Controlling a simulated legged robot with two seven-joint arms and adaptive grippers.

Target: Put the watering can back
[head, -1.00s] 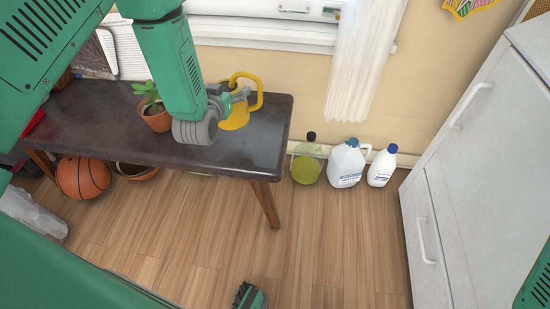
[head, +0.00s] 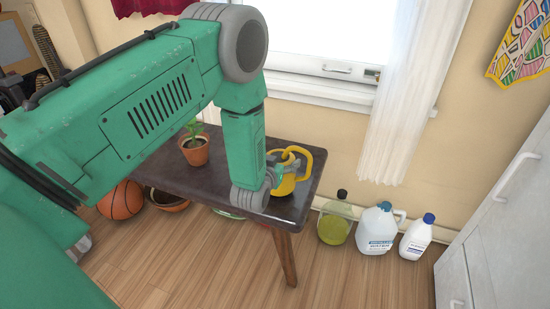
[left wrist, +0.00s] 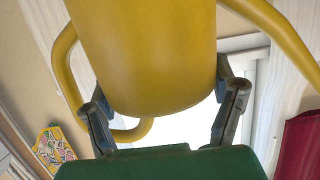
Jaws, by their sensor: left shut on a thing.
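The yellow watering can (head: 287,184) is at the right end of the dark table (head: 225,176) in the head view. My left gripper (head: 274,177) is shut on it from the left side. In the left wrist view the can's yellow body (left wrist: 145,60) fills the upper middle, between the two fingers of the left gripper (left wrist: 165,112). The can's curved handle and spout parts show at either side. Whether its base touches the tabletop is hard to tell. My right gripper is not in view.
A potted plant (head: 194,150) stands on the table left of my forearm. A green-yellow bottle (head: 334,229), a white jug (head: 376,232) and a white bottle (head: 416,238) stand on the floor to the right. A basketball (head: 121,200) lies below the table. A white cabinet (head: 500,240) bounds the right.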

